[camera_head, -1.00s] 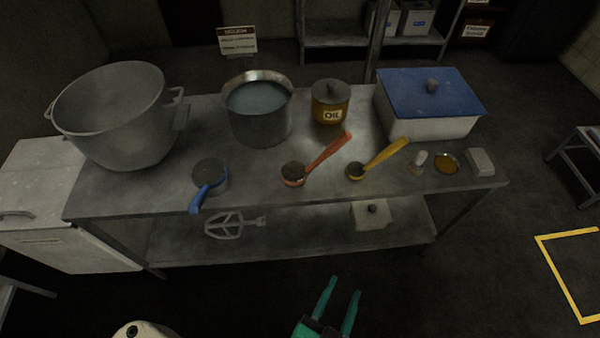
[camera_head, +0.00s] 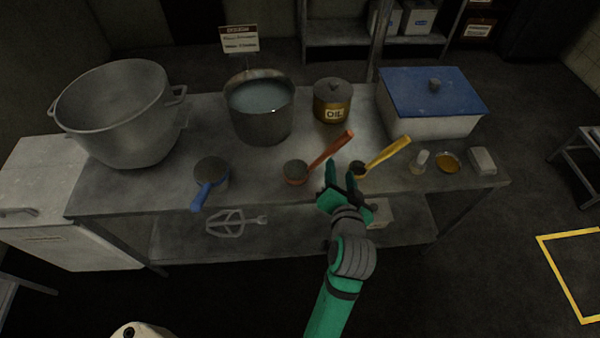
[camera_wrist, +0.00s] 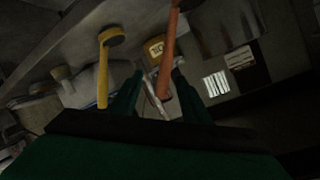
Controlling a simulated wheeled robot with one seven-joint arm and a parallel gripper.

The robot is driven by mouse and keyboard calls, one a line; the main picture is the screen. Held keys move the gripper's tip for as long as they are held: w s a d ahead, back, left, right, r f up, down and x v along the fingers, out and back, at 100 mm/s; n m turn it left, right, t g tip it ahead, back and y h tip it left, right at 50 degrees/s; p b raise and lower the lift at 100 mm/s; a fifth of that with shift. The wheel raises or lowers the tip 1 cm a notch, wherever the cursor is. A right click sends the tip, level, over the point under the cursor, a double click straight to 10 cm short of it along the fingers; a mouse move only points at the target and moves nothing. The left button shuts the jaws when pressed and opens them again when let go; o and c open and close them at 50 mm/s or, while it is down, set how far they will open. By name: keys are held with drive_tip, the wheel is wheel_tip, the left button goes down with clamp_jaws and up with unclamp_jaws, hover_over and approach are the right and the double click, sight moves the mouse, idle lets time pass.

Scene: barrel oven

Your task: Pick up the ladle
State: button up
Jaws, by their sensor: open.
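Two scoop-shaped ladles lie on the steel table. The orange-handled ladle (camera_head: 332,150) has its bowl toward the front left and its handle angled up to the back right. The yellow-handled ladle (camera_head: 388,153) lies to its right at a similar slant. A blue-handled pan or dipper (camera_head: 210,184) sits further left. My gripper (camera_head: 341,174) is open and empty by the table's front edge, between the two ladle bowls. In the wrist view, the orange handle (camera_wrist: 170,50) appears between my fingers (camera_wrist: 158,88), with the yellow handle (camera_wrist: 103,75) to the left; the depth gap is unclear.
A large pot (camera_head: 118,115), a water-filled pot (camera_head: 260,120), an oil canister (camera_head: 332,101) and a blue-lidded box (camera_head: 432,100) stand behind. A small jar (camera_head: 419,163), orange dish (camera_head: 448,162) and pale block (camera_head: 482,160) are at right. A whisk-like beater (camera_head: 236,222) lies on the lower shelf.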

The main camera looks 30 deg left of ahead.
sight(336, 149)
drive_tip(key=w+a, duration=0.1)
drive_tip(key=w, duration=0.1)
drive_tip(key=w+a, duration=0.2)
drive_tip(key=w, duration=0.1)
drive_tip(key=shift+w+a+f, duration=0.2)
drive_tip(key=shift+w+f, duration=0.05)
drive_tip(key=shift+w, duration=0.05)
drive_tip(key=x, duration=0.5)
drive_tip(key=shift+a+f, duration=0.15)
clamp_jaws()
